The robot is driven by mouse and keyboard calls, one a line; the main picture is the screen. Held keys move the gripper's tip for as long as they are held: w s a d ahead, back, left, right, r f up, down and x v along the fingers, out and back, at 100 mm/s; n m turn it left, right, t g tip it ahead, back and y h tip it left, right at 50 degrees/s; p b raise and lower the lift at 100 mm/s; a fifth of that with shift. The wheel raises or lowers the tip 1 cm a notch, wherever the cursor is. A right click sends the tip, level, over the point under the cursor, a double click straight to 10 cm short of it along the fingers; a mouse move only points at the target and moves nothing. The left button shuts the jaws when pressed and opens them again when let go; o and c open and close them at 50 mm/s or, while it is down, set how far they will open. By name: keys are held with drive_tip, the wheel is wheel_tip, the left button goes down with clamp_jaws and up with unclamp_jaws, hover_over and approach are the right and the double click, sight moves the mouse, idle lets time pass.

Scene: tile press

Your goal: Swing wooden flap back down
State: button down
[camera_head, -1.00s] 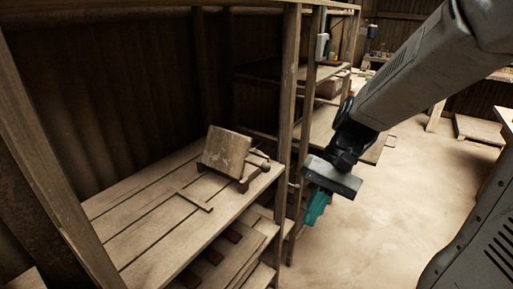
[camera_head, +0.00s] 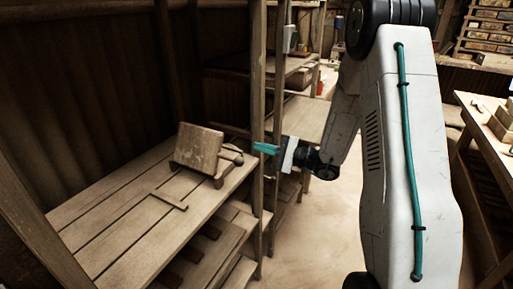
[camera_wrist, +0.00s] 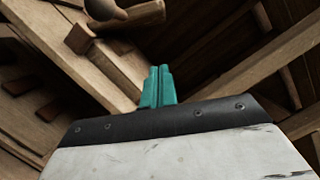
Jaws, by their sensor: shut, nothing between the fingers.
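The wooden flap (camera_head: 198,146) of the tile press stands raised and tilted back over its wooden base (camera_head: 215,176), on the shelf at the left in the head view. A handle with a rounded knob (camera_head: 236,157) sticks out at the press's right side. My gripper (camera_head: 258,148) has teal fingers, is shut and empty, and points left toward the press. It is to the right of the press, by the shelf post, and apart from the flap. In the wrist view, the closed fingers (camera_wrist: 158,88) show below part of the press (camera_wrist: 112,62) and a rounded knob (camera_wrist: 101,8).
The plank shelf (camera_head: 110,215) carries a loose thin wooden strip (camera_head: 168,200) in front of the press. An upright post (camera_head: 258,100) stands close to my gripper. Lower shelves lie beneath. Open floor (camera_head: 320,235) lies to the right.

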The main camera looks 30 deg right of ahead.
drive_tip(key=w+a+r, duration=0.2)
drive_tip(key=w+a, duration=0.1)
drive_tip(key=a, duration=0.5)
drive_tip(key=shift+a+r, duration=0.4)
drive_tip(key=shift+d+r, duration=0.1)
